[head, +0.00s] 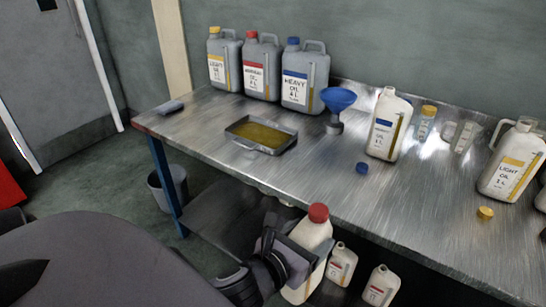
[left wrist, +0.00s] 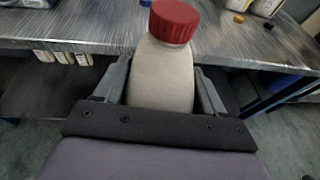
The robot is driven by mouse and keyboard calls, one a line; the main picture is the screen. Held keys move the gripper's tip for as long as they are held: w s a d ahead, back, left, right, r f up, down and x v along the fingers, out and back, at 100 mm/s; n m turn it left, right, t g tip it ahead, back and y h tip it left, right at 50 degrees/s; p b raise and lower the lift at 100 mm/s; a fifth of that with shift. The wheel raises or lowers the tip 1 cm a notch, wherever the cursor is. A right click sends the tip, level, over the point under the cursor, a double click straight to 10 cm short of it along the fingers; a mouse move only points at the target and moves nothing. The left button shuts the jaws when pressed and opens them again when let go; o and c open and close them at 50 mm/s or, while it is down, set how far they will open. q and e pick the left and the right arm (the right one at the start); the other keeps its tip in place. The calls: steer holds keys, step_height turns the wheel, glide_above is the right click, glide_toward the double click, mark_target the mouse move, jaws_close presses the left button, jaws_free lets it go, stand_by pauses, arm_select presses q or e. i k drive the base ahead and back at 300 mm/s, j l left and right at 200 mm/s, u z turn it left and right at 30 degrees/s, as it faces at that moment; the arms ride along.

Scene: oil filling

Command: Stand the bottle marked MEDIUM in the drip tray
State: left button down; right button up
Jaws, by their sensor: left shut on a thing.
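A cream bottle (head: 309,232) with a red cap (head: 318,212) is held upright by my left gripper (head: 288,255), in front of the bench's near edge. In the left wrist view the bottle (left wrist: 162,75) sits between the two fingers, which are shut on it. No label shows on its visible side, so I cannot read a marking. The drip tray (head: 274,149) is a shallow metal pan with yellowish oil in it, on the left part of the bench top. The bottle is apart from the tray. My right gripper is not in view.
The metal bench (head: 320,170) carries three grey canisters (head: 262,68) at the back, a blue funnel (head: 338,99), a HEAVY bottle (head: 388,128), a LIGHT bottle (head: 511,165) and loose caps (head: 362,168). Small red-labelled bottles (head: 341,264) stand below. Bench space right of the tray is clear.

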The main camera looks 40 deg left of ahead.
mark_target(249, 131)
steer(key=j, duration=0.45)
steer(key=k+j+z, duration=0.1)
steer(key=j, duration=0.35)
steer(key=k+j, duration=0.15)
steer(key=j, duration=0.3)
steer(key=k+j+z, duration=0.1)
steer(key=j, duration=0.35)
steer(key=k+j, duration=0.1)
steer(key=j, duration=0.35)
steer(key=k+j+z, duration=0.1)
steer(key=j, duration=0.35)
